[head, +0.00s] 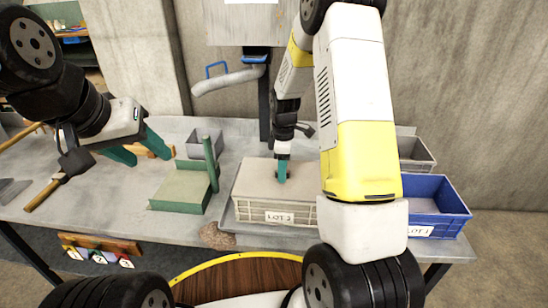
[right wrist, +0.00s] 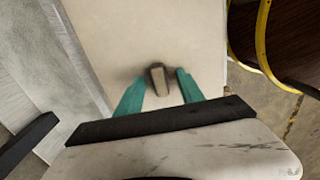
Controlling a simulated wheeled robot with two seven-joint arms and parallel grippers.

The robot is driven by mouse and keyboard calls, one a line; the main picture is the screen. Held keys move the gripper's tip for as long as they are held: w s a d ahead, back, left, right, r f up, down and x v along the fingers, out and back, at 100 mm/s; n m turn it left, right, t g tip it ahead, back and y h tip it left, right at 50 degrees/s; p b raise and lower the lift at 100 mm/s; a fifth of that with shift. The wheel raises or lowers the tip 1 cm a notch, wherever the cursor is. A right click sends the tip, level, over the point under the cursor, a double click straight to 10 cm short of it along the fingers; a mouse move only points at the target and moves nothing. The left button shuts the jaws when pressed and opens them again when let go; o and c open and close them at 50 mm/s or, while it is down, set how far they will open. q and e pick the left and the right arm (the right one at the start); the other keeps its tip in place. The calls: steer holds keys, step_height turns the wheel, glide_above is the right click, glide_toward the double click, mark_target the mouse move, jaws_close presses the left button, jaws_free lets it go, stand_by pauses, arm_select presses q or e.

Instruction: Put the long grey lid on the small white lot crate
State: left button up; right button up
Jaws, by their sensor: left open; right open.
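My right gripper (head: 282,173) is at the lid's top. In the right wrist view its teal fingers (right wrist: 160,88) are open, one on each side of the lid's dark knob (right wrist: 158,80), with gaps visible. The lid (right wrist: 140,35) fills much of that view. My left gripper (head: 142,152) is open and empty over the table's left part. My right arm hides the crate's right end.
A blue crate (head: 440,210), labelled LOT 1, and a grey crate (head: 414,155) stand at right. A green block with an upright post (head: 182,190) is left of the white crate. A small grey bin (head: 204,143) is behind it. A wooden-handled tool (head: 45,193) lies at left.

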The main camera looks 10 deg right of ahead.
step_height(320, 180, up, 7)
steer(key=shift+r, duration=0.1)
steer(key=s+a+r+m+t+y, duration=0.2)
steer(key=s+r+m+t, duration=0.4)
steer(key=s+r+m, duration=0.8)
steer(key=s+r, duration=0.6)
steer(key=s, duration=0.4)
steer(key=shift+s+a, duration=0.15)
